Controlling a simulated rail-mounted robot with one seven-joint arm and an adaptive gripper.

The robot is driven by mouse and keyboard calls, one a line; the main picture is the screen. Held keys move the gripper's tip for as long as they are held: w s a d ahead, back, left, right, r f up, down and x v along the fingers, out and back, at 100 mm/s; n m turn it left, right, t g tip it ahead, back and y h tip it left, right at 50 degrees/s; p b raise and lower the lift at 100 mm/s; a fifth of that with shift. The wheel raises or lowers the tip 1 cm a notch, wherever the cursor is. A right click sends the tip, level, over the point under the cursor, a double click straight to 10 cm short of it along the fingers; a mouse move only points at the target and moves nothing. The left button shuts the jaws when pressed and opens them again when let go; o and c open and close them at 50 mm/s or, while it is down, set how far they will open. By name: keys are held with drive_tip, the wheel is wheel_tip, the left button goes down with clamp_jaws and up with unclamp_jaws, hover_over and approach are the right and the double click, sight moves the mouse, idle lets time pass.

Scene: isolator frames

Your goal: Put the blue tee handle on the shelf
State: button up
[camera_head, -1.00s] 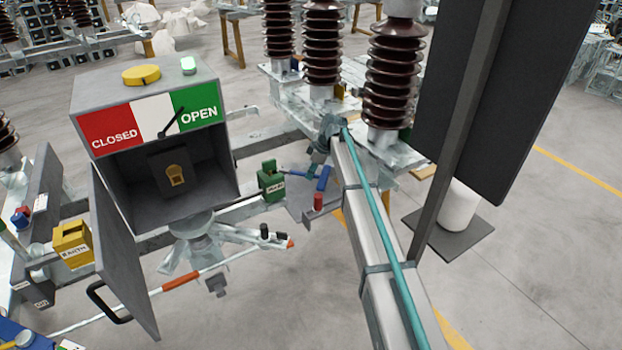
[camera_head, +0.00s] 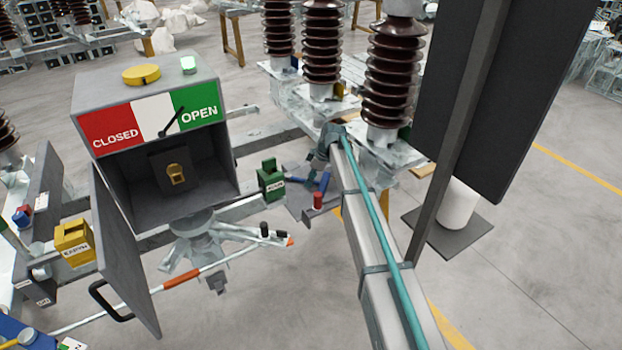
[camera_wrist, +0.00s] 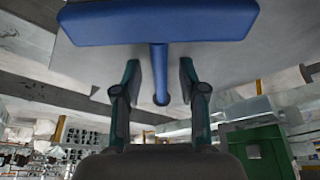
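The blue tee handle (camera_head: 323,182) is at the small grey shelf (camera_head: 294,204), right of the green block, in the head view. In the wrist view its wide blue bar (camera_wrist: 160,22) spans the top, against a grey surface, and its stem (camera_wrist: 159,72) points toward my gripper. My gripper (camera_wrist: 160,80) is open, one finger on each side of the stem's end, with a visible gap on both sides. In the head view my gripper (camera_head: 318,163) is beside the handle, small and partly hidden by my arm. Contact between handle and shelf is hard to judge.
A green padlock-like block (camera_head: 271,180) and a red cylinder (camera_head: 317,201) stand close by the handle. A grey box (camera_head: 150,95) with an open door (camera_head: 122,250) is on the left. Brown insulators (camera_head: 390,75) rise behind my arm.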

drive_tip(key=b+v, duration=0.2)
drive_tip(key=v, duration=1)
drive_tip(key=shift+r, duration=0.15)
